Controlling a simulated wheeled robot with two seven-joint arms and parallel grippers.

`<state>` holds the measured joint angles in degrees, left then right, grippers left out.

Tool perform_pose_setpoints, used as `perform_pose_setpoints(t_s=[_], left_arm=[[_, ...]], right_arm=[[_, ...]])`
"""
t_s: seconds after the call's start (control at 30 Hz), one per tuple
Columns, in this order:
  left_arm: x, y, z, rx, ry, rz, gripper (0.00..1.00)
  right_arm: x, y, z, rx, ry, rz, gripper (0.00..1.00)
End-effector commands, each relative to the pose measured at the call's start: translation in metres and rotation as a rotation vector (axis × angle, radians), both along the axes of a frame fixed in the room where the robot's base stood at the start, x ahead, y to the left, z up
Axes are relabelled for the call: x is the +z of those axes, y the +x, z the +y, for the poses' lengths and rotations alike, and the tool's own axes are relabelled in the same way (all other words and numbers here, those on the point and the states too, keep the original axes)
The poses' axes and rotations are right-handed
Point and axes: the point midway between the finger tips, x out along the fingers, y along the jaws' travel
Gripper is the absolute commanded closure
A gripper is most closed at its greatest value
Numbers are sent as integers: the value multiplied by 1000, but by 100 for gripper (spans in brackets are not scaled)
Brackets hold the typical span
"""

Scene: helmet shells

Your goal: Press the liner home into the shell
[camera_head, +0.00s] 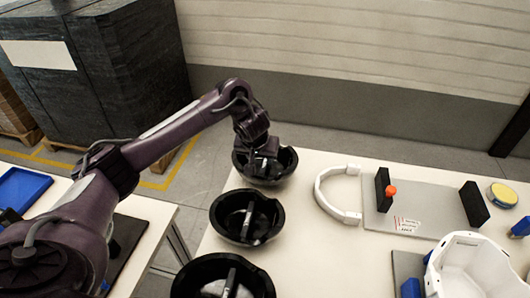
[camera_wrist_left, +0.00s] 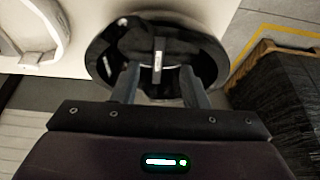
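Three black bowl-shaped liners stand in a row on the white table: a far one (camera_head: 285,161), a middle one (camera_head: 218,222) and a near one (camera_head: 263,285) cut by the frame's bottom edge. The middle and near ones show an upright strap across the inside. My left gripper (camera_head: 264,160) is down at the far liner. In the left wrist view its two fingers (camera_wrist_left: 160,84) are apart, with the far liner's strap (camera_wrist_left: 158,58) beyond and between them; contact cannot be told. A white shell (camera_head: 465,265) sits at the lower right. My right gripper is out of view.
A white U-shaped band (camera_head: 322,192) lies beside a grey plate (camera_head: 425,207) with two black uprights and an orange knob (camera_head: 390,190). A yellow-topped round item (camera_head: 503,194) is at right. Blue blocks (camera_head: 411,288) flank the shell. The table's middle front is clear.

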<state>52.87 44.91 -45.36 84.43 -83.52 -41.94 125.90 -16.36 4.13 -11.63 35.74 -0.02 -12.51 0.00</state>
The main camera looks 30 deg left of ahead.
Motion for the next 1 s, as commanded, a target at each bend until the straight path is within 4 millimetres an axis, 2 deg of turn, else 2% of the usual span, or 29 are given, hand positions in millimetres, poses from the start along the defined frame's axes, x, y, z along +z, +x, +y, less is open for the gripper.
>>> perform_pose_setpoints(t_s=[0.1,0.2,0.43,0.6,0.87,0.9,1.0], left_arm=[[-11,3,0,1,-1,4,60],[-22,7,1,1,-1,4,60],[-48,18,5,3,1,4,60],[-68,27,7,1,0,2,60],[-72,29,7,0,1,-1,60],[-72,29,7,0,1,-1,61],[-72,29,7,0,1,-1,74]], right_arm=[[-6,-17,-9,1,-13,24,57],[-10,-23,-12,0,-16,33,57],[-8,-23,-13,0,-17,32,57],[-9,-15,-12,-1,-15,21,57],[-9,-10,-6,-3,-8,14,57],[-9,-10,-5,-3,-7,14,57],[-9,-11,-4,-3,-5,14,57]])
